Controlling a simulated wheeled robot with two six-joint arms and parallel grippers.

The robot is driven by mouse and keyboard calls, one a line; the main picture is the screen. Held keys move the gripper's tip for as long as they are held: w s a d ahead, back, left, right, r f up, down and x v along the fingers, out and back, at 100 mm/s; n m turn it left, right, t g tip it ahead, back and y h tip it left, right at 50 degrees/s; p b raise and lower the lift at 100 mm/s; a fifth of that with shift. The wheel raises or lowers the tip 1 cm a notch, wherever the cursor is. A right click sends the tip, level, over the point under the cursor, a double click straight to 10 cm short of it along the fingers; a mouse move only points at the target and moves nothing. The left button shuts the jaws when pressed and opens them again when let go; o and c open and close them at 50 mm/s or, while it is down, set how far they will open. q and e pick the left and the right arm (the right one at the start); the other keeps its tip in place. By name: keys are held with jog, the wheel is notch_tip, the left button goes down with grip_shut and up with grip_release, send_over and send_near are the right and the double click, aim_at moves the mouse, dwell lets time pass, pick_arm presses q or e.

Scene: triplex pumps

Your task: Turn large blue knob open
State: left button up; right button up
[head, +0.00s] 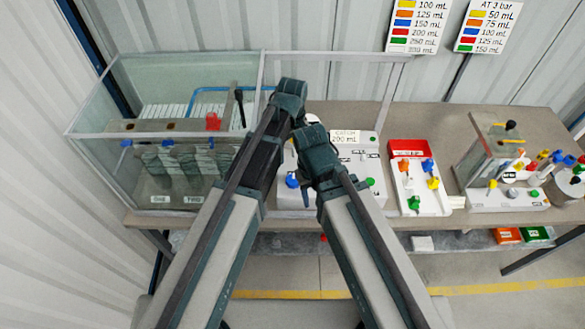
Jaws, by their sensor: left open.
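A large blue knob (292,181) sits on the front left of the white pump unit (352,190) at the middle of the bench. My left gripper (306,191) is just to the right of this knob, partly hidden by my own arm links. It is open, with nothing seen between its fingers. Whether it touches the knob cannot be told. My two arms rise close together in front of the unit and cover part of it. My right gripper cannot be made out.
A glass tank (95,115) with a red valve (213,121) stands on the left of the bench. A white panel with a red tray (409,147) and coloured knobs is to the right. A clear box unit (492,150) and several coloured caps stand further right.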

aim_at(292, 178)
pick_arm(q)
jog(key=shift+s, duration=0.15)
notch_tip(292, 178, down, 14)
jog(key=b, duration=1.4)
jog(key=shift+r, duration=0.1)
jog(key=c, duration=1.4)
